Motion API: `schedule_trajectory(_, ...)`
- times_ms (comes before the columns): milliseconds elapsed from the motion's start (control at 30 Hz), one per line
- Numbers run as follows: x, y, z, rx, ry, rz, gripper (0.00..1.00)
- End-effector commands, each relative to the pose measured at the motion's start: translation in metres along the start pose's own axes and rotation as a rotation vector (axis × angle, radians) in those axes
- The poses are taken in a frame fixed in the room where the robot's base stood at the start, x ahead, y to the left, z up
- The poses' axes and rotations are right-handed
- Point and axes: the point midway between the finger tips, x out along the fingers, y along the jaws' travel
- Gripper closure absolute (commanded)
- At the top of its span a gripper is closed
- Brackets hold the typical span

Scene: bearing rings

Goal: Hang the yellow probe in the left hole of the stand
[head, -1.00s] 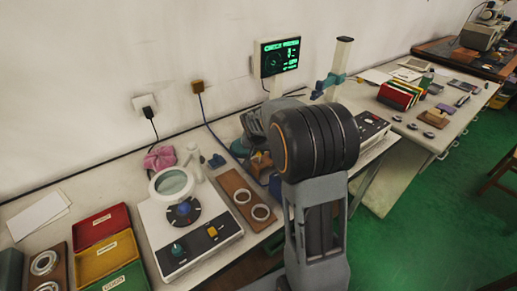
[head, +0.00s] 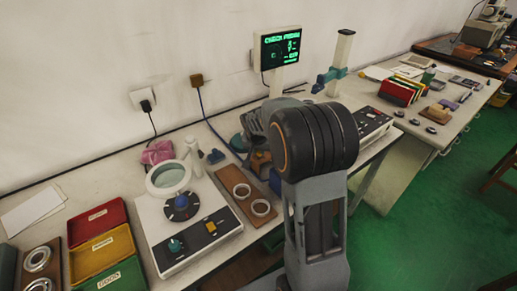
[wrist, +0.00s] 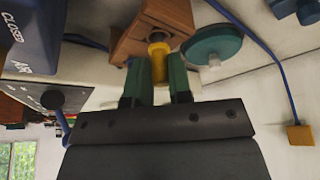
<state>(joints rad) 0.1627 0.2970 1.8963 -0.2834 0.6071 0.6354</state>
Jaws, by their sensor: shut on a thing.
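The yellow probe (wrist: 160,64) is between the green fingers of my gripper (wrist: 158,72), which is shut on it, in the wrist view. Its dark end meets or overlaps the brown wooden stand (wrist: 178,14) just beyond the fingers. I cannot tell whether the probe sits in a hole, or which one. In the head view the stand (head: 259,160) shows only partly behind my arm, and the probe and fingertips are hidden.
A teal disc (wrist: 212,45) lies close beside the stand. A blue box (wrist: 32,35) is on the other side.

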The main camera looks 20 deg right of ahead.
Motion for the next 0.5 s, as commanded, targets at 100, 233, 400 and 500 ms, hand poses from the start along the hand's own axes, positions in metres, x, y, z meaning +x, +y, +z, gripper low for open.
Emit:
schedule_trajectory(100,0.0048,0.0000,0.0020,0.000,0.000,0.000,1.00)
schedule_trajectory(233,0.0079,0.0000,0.0032,0.000,0.000,0.000,1.00)
schedule_trajectory(400,0.0084,0.0000,0.0035,0.000,0.000,0.000,1.00)
schedule_trajectory(500,0.0082,0.0000,0.0033,0.000,0.000,0.000,1.00)
